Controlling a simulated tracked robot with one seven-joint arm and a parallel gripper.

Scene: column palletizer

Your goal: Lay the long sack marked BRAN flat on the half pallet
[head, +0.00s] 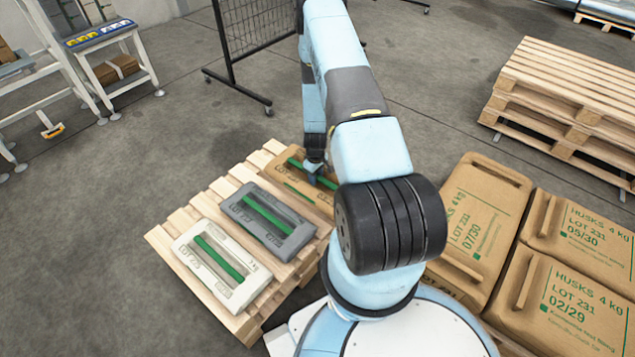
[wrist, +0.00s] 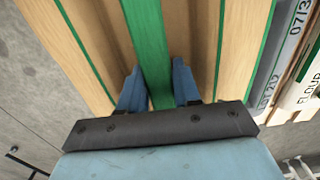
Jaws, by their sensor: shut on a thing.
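A brown sack (head: 281,171) with a green strip along its middle is at the back end of the half pallet (head: 187,217), beside a grey sack. It looks flat, at about the same level as its neighbours; I cannot tell whether it bears fully on the slats. No BRAN lettering is legible. My gripper (head: 314,174) is over the brown sack, pointing down. In the wrist view my gripper (wrist: 157,82) is shut on the green strip of the brown sack (wrist: 200,38), one finger on each side. My arm hides the sack's right end in the head view.
The grey sack (head: 267,222) and a white sack (head: 221,263) lie on the half pallet. Brown HUSKS sacks (head: 574,302) lie at the right. Stacked empty pallets (head: 560,90) stand back right, a mesh screen (head: 260,28) behind.

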